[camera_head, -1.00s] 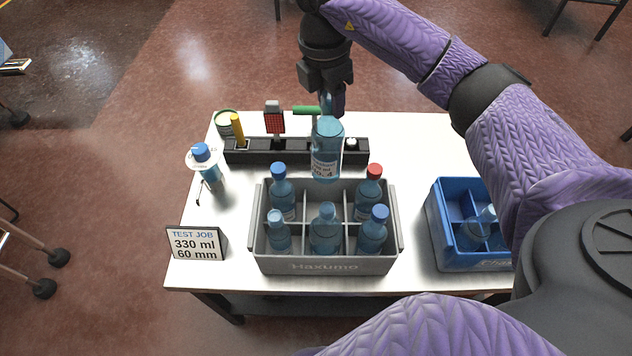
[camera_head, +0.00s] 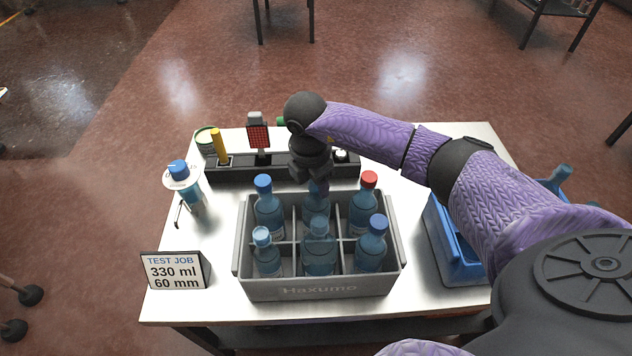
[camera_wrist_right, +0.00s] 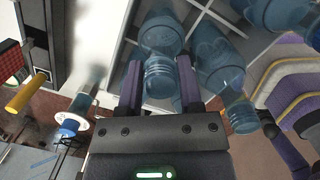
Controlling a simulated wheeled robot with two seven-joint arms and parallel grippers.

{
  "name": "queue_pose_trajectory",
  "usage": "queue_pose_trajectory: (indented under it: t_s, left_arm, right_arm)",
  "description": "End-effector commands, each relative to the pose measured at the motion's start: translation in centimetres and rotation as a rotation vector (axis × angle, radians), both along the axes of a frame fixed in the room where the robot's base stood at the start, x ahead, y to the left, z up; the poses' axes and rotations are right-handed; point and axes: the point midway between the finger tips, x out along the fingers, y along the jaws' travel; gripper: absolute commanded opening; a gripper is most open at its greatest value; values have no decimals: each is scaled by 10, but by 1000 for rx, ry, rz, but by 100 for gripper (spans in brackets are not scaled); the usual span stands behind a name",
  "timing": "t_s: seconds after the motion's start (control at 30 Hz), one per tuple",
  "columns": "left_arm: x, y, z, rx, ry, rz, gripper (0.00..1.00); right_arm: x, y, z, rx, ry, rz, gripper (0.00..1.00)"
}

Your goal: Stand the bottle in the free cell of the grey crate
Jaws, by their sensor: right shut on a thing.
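The blue see-through bottle (camera_head: 316,206) is upright in the back middle cell of the grey crate (camera_head: 318,289). Its lower part is hidden behind the front middle bottle, so I cannot tell whether it touches the crate floor. My right gripper (camera_head: 318,187) is above that cell, shut on the bottle's neck. In the right wrist view the bottle (camera_wrist_right: 160,38) points away between the two fingers of the gripper (camera_wrist_right: 160,82). Bottles stand in the other cells, including a red-capped one (camera_head: 364,208) at back right and a blue-capped one (camera_head: 268,212) at back left. My left gripper is out of view.
A black rack (camera_head: 238,172) with tools stands behind the crate. A blue-capped bottle with a white collar (camera_head: 186,184) stands left. A sign (camera_head: 175,270) reads 330 ml, 60 mm. A blue crate (camera_head: 452,245) is at right, partly behind my arm.

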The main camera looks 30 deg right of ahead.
Motion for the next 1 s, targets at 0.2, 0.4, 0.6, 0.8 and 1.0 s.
queue_pose_trajectory:
  t_s: [0.2, 0.4, 0.6, 0.8, 1.0]
  left_arm:
    - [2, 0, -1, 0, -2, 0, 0]
    - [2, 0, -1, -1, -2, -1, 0]
    - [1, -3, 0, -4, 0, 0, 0]
    - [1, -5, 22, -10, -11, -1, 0]
    - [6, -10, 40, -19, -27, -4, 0]
  right_arm:
    - [0, 0, -1, 0, 0, 0, 57]
    - [0, 0, -1, 0, 0, 0, 81]
    - [0, 0, 1, 0, -1, 0, 81]
    - [1, 5, 47, 1, -7, 1, 81]
    - [0, 11, 100, 0, -6, 0, 81]
